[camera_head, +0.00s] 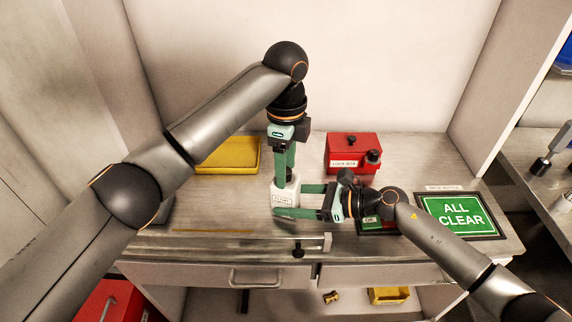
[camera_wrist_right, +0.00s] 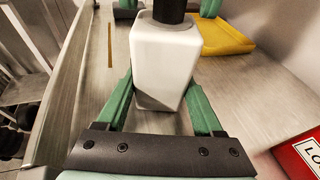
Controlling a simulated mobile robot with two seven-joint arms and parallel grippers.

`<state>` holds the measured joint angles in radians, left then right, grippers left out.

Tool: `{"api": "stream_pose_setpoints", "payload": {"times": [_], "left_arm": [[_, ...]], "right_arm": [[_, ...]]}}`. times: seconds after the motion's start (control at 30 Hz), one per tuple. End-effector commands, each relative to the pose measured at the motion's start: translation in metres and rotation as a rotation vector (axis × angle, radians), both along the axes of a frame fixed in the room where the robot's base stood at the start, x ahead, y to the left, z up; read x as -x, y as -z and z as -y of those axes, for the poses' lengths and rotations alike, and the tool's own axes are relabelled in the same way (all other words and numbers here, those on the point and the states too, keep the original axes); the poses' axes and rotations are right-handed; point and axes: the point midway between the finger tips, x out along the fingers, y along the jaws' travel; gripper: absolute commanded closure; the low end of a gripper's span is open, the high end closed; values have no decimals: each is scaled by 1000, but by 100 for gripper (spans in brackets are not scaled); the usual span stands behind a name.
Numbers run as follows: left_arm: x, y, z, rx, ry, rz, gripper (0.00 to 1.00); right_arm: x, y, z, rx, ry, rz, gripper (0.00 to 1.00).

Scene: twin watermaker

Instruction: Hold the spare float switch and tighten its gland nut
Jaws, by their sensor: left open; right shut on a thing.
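The float switch shows as a white, box-shaped body with a small label (camera_head: 284,194), upright at the middle of the bench. My right gripper (camera_head: 294,201) comes from the right and is shut on this white body, one finger on each side. The white body also fills the middle of the right wrist view (camera_wrist_right: 165,58), with a black round gland nut (camera_wrist_right: 169,10) on top. My left gripper (camera_head: 285,181) points straight down over the body and is open. In the right wrist view its fingers stand on either side of the nut, apart from it.
A yellow tray (camera_head: 228,157) lies at the back left, and a red lock box (camera_head: 350,148) stands at the back right. An ALL CLEAR sign (camera_head: 461,215) lies at the right. A rail (camera_head: 225,244) runs along the front edge above the drawers.

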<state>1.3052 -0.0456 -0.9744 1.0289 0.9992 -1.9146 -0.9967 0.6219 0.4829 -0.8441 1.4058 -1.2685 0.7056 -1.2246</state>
Motion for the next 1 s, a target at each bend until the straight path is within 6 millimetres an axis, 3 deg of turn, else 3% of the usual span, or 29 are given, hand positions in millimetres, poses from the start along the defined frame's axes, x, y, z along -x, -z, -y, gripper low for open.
{"api": "stream_pose_setpoints", "payload": {"times": [0.17,0.6,0.8,1.0], "left_arm": [[-1,-13,0,1,-1,3,40],[0,-99,0,-1,-1,3,40],[0,-117,0,-1,-1,1,40],[0,-120,0,0,1,0,40]], "right_arm": [[1,1,0,1,-2,-2,100],[1,1,0,0,-2,-2,100],[1,1,0,0,-2,-2,100],[1,1,0,0,-2,-2,100]]}}
